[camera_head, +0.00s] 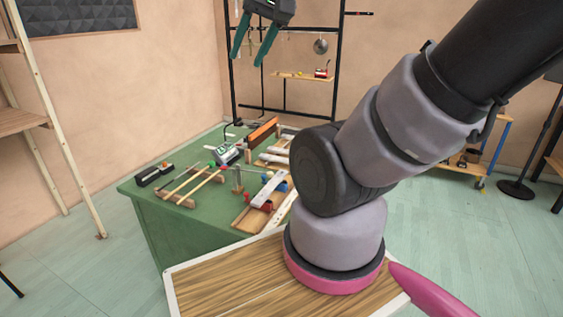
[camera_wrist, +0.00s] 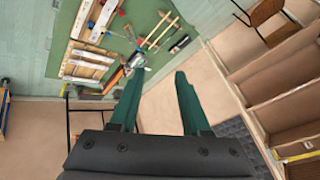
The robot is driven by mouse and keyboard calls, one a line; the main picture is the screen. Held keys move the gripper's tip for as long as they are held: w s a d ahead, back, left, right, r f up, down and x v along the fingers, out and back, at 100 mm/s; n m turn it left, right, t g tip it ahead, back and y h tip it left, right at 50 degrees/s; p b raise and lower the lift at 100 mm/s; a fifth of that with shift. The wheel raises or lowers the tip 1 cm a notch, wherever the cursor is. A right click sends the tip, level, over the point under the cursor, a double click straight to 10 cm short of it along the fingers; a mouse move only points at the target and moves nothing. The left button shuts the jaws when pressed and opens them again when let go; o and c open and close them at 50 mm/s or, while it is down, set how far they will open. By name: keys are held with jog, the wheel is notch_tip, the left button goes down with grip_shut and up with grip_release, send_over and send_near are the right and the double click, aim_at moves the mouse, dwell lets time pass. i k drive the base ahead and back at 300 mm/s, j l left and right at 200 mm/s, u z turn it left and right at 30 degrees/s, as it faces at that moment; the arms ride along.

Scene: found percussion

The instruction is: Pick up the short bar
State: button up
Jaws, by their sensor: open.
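My gripper (camera_head: 248,60) is open and empty, high in the air above the far side of the green table (camera_head: 185,235). Its two green fingers also show apart in the wrist view (camera_wrist: 158,75), with nothing between them. Several bars lie on the table. A pale grey bar (camera_head: 269,188) rests on a wooden base near the right edge, and lighter bars (camera_head: 272,159) lie behind it. Pale bars also show in the wrist view (camera_wrist: 91,57). I cannot tell which one is the short bar. My arm hides part of the table's right side.
Two thin sticks with coloured tips (camera_head: 204,182) lie on wooden supports. A small device (camera_head: 227,154), an orange block (camera_head: 262,131) and a black item (camera_head: 154,175) are also on the table. A black rack (camera_head: 339,75) stands behind. Wooden shelves (camera_head: 48,125) stand at left.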

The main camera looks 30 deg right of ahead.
aim_at(269, 157)
jog(key=i+l+u, duration=0.1)
jog(key=l, duration=1.2)
